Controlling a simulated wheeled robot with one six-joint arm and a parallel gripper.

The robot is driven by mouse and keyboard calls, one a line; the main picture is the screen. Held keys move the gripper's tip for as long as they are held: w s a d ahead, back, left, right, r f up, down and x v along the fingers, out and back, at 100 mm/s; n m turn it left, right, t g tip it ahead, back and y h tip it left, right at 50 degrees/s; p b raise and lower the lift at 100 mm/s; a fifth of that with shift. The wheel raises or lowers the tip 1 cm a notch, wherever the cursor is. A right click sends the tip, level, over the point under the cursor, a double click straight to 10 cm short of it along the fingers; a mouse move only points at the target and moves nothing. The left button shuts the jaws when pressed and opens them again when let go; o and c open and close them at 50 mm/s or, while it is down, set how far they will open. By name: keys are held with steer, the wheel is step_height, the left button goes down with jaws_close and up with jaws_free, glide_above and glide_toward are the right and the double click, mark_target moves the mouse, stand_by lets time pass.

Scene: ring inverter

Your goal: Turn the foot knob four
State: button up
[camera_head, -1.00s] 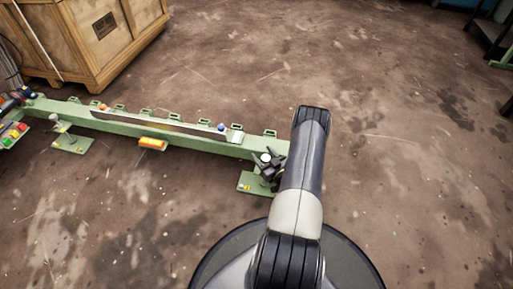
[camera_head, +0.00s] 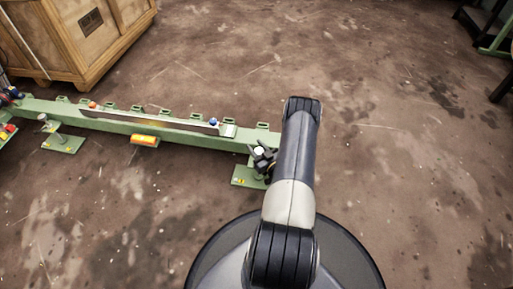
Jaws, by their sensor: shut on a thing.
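A long green beam (camera_head: 180,143) runs across the left half of the view, low above the floor. Its right end stands on a foot with a flat green plate (camera_head: 245,176). A foot knob with a pale round top (camera_head: 259,150) shows above this plate. My gripper (camera_head: 263,160) is dark and small here, at the knob and shut on it; my arm hides part of both. Another foot with a pale knob (camera_head: 43,118) and green plate (camera_head: 62,144) stands farther left.
The beam carries a blue button (camera_head: 213,121), a red-orange button (camera_head: 93,105) and an orange label block (camera_head: 144,140). A wooden crate (camera_head: 100,40) stands behind at the upper left. Dark-legged furniture (camera_head: 490,30) is at the upper right. The brown floor (camera_head: 400,150) is clear on the right.

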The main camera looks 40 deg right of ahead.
steer(key=shift+h, duration=0.3)
steer(key=shift+d+m+g+h, duration=0.15)
steer(key=shift+m+g+h, duration=0.2)
steer(key=shift+m+h, duration=0.75)
steer(key=shift+d+m+g+h, duration=0.1)
steer(key=shift+m+g+h, duration=0.45)
steer(key=shift+h, duration=0.85)
steer(key=shift+m, duration=0.25)
steer(key=o, duration=1)
